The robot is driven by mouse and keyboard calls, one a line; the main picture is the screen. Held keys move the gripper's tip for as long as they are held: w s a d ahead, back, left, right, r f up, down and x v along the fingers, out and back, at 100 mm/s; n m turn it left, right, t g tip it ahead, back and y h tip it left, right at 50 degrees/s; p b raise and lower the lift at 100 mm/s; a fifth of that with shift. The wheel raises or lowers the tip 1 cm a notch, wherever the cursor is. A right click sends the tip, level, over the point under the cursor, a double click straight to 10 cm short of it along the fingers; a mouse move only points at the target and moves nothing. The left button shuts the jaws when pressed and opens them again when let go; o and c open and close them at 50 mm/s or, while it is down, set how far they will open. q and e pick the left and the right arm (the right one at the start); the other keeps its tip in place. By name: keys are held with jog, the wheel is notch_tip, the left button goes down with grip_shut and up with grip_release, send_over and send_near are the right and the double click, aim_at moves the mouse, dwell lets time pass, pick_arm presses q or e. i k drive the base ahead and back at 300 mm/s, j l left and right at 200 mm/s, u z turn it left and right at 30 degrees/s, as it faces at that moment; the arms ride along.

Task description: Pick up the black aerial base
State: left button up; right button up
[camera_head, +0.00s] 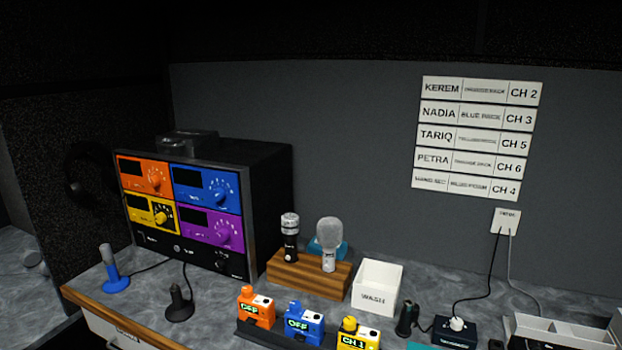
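A black aerial base (180,305) stands upright on the grey worktop, in front of the rack. It has a round foot and a short stub, and a thin cable runs from it up toward the rack. A blue aerial base (115,270) with a taller stub stands to its left near the wooden front edge, also cabled. Neither of my grippers is in view.
The black rack (268,190) with orange, blue, yellow and purple units stands behind. A wooden block (305,278) holds two microphones. Orange, blue and yellow packs (303,322) stand to the right of the black base. A white WASH box (376,286) is farther right.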

aim_at(180, 310)
jog(key=j+u, duration=0.35)
jog(key=u, duration=0.15)
jog(key=i+j+u, duration=0.2)
jog(key=u, duration=0.3)
